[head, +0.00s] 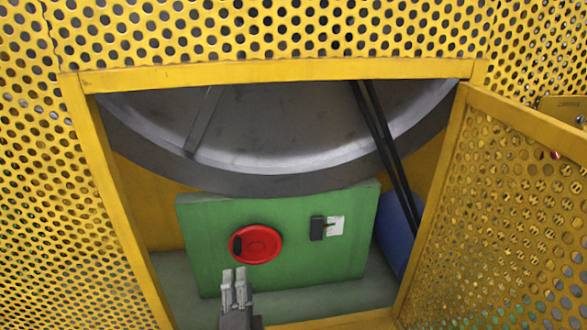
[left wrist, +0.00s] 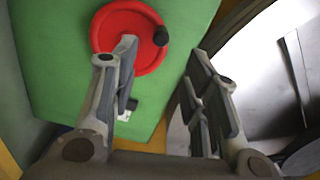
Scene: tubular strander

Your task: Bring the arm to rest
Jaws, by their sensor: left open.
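My left gripper (head: 234,285) is open and empty at the bottom of the head view, in front of the lower part of a green box (head: 290,266). A red handwheel (head: 262,244) with a black knob is on the face of that box, just above the gripper tips in the head view. In the left wrist view the open fingers (left wrist: 155,80) point towards the green face (left wrist: 60,60). One finger overlaps the red handwheel (left wrist: 112,28) in the picture; I cannot tell the gap, but nothing is between the fingers. My right gripper is not in view.
A yellow perforated guard (head: 50,200) frames the opening, with its door (head: 500,200) swung open at the right. A large grey wheel (head: 270,120) and black belts (head: 385,140) are above the box. A black switch (head: 317,228) and a blue cylinder (head: 395,235) are to the right.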

